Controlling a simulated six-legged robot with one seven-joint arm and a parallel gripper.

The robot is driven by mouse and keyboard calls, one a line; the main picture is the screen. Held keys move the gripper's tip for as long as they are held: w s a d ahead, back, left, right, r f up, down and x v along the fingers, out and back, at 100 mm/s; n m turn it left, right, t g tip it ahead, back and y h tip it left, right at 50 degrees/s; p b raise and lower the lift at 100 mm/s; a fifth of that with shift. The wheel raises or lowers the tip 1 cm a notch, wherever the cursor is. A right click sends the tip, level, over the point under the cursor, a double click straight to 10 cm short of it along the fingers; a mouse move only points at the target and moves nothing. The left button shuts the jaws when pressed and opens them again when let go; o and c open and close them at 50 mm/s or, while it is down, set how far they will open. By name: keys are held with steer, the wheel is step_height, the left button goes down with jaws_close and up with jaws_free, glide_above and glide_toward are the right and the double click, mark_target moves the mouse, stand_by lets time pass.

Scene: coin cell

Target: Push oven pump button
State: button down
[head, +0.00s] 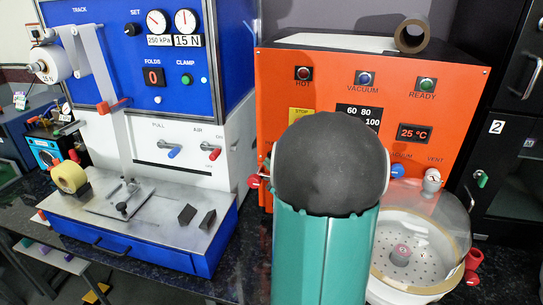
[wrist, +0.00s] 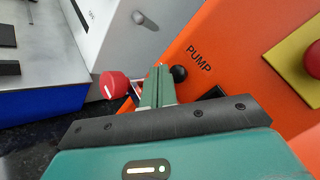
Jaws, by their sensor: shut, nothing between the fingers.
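The orange oven (head: 470,88) stands at the right in the head view, and its front panel (wrist: 235,70) fills the right of the wrist view. A round black button (wrist: 179,74) sits on this panel beside the printed word PUMP (wrist: 199,59). My gripper (wrist: 160,72) is shut and empty, its green fingers pointing at the panel. Its tips appear just left of the black button; I cannot tell whether they touch it. In the head view my arm hides the gripper and the pump button.
A red knob (wrist: 113,85) is close left of my fingers. A red stop button (wrist: 313,60) on a yellow plate is at the right. A blue and white machine (head: 150,80) stands left of the oven. A clear-domed chamber (head: 420,235) stands at the oven's lower right.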

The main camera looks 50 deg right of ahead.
steer(key=shift+a, duration=0.1)
steer(key=shift+s+a, duration=0.45)
steer(key=shift+a, duration=0.4)
steer(key=shift+s+a, duration=0.5)
steer(key=shift+a, duration=0.4)
steer(key=shift+s+a, duration=0.45)
steer(key=shift+a, duration=0.4)
